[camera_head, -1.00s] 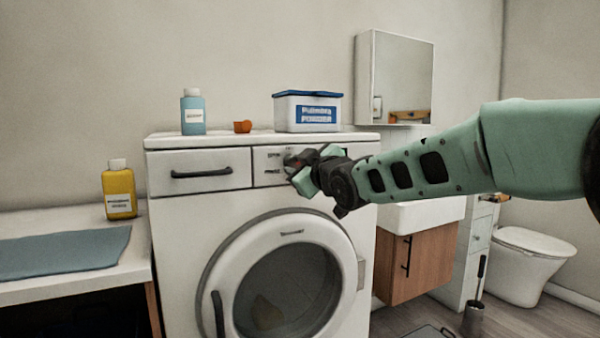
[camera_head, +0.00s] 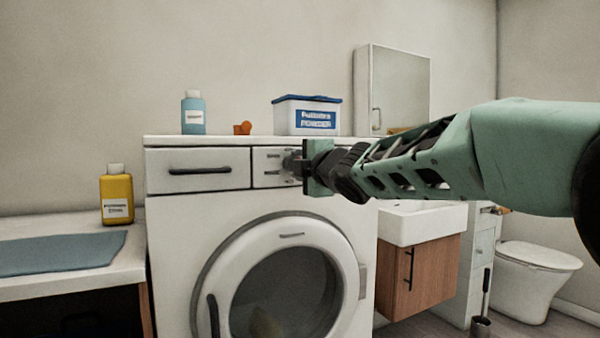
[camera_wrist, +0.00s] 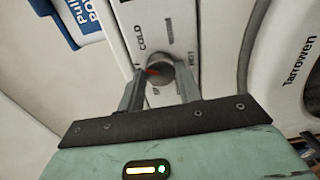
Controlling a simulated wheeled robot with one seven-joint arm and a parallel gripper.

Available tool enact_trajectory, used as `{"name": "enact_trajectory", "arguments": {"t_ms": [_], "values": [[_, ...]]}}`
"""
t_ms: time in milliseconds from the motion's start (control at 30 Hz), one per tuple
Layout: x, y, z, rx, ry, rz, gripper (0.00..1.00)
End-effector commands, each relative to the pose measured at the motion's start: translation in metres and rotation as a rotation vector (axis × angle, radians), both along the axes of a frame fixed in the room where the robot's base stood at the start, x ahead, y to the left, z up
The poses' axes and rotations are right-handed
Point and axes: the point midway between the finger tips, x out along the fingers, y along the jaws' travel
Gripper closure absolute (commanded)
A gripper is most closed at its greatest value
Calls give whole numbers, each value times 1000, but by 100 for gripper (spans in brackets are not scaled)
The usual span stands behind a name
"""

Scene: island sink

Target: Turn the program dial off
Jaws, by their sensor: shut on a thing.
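The washing machine (camera_head: 172,245) faces me, with a control panel (camera_head: 266,170) right of its drawer. A round grey dial (camera_wrist: 161,73) with a red mark sits on this panel in the wrist view. The printed words COLD and HOT show near it. The red mark is on the side by my left-hand finger. My gripper (camera_wrist: 161,82) has one finger on each side of the dial and is shut on it. In the head view my gripper (camera_head: 294,163) reaches the panel from the right and hides most of the dial.
A yellow bottle (camera_head: 117,195) stands on the left counter. The round door (camera_head: 213,270) is below. A sink (camera_head: 425,222) is at right.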

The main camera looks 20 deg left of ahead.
Motion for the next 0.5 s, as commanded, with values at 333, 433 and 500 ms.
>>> {"name": "enact_trajectory", "arguments": {"t_ms": [333,433,500], "values": [[1,0,-3,-206,-235,-2,88],[1,0,-3,-253,-290,-1,88],[1,0,-2,-282,-324,-1,88]]}}
